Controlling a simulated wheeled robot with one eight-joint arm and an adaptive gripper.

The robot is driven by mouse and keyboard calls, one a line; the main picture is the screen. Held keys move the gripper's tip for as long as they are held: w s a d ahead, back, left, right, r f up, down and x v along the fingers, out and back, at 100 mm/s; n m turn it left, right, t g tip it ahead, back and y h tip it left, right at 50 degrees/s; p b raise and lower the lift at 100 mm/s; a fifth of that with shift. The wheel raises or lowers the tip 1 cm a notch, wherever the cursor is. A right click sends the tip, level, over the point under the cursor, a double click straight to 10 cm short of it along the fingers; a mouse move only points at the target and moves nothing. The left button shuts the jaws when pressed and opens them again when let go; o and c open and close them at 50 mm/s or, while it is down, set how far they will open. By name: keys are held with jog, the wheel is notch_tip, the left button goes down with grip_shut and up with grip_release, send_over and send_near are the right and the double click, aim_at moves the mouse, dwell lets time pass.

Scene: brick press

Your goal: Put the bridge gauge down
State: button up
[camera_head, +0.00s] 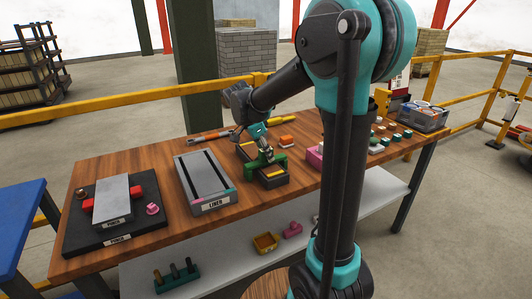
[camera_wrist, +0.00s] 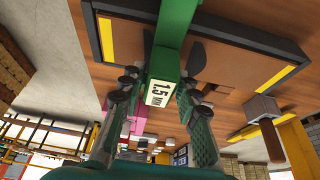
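The green bridge gauge (camera_head: 266,160), marked 1.5 MM, stands across a dark, brown-filled tray (camera_head: 272,182) on the wooden bench. In the wrist view the gauge (camera_wrist: 174,40) runs up between my fingers, its white label (camera_wrist: 159,94) facing the camera. My gripper (camera_wrist: 162,88) has a finger pad close against each side of the gauge's block and looks shut on it. In the head view my gripper (camera_head: 263,143) is just above the tray. I cannot tell whether the gauge's feet touch the tray or the bench.
A grey LINER tray (camera_head: 203,183) is left of the gauge, and a black PUNCH board (camera_head: 84,238) with a grey block is farther left. A pink block (camera_head: 314,154) and several small blocks are to the right. A yellow-handled tool (camera_head: 280,120) lies behind.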

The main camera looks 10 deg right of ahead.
jog(key=shift+o, duration=1)
jog(key=shift+r, duration=0.1)
jog(key=v, duration=1.2)
jog(key=shift+s, duration=0.15)
